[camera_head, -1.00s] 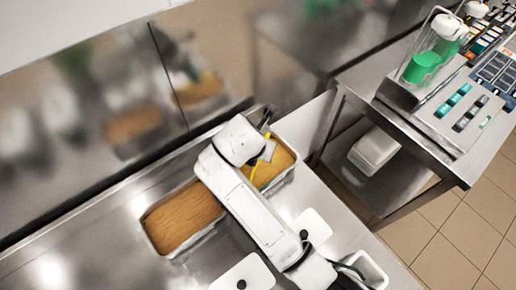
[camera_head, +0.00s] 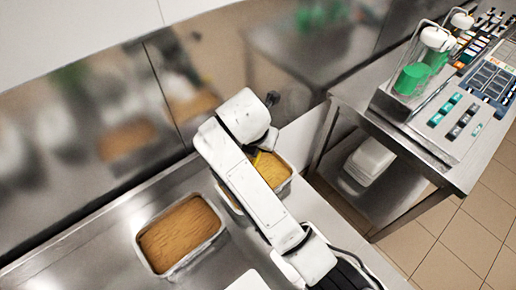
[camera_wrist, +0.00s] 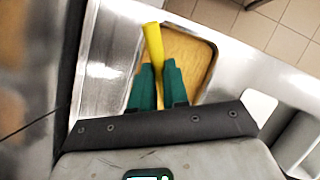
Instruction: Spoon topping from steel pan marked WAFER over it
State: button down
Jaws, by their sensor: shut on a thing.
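My gripper (camera_wrist: 158,70) has dark green fingers shut on a yellow-handled tool (camera_wrist: 153,42), probably the spoon. The tool's scoop end is not visible. In the head view, a bit of the yellow handle (camera_head: 257,157) shows beside my wrist, over the right-hand steel pan (camera_head: 284,189). That pan holds tan, crumbly topping and is partly hidden by my arm. It also shows beyond the fingers in the wrist view (camera_wrist: 214,52). A second steel pan (camera_head: 196,258) with browner topping stands to the left. No WAFER label is readable on either pan.
The steel counter (camera_head: 90,257) is bare left of the pans. A shiny steel wall (camera_head: 60,150) rises close behind. A white lid-like piece (camera_head: 250,281) lies at the front. At right, a separate steel table (camera_head: 345,88) carries a machine with green cups (camera_head: 411,79).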

jog(key=shift+w+d+r+g+y, duration=0.1)
jog(key=shift+w+d+g+y, duration=0.2)
jog(key=shift+w+g, duration=0.3)
jog(key=shift+w+d+r+g+y, duration=0.1)
jog(key=shift+w+d+g+y, duration=0.2)
jog(key=shift+w+g, duration=0.3)
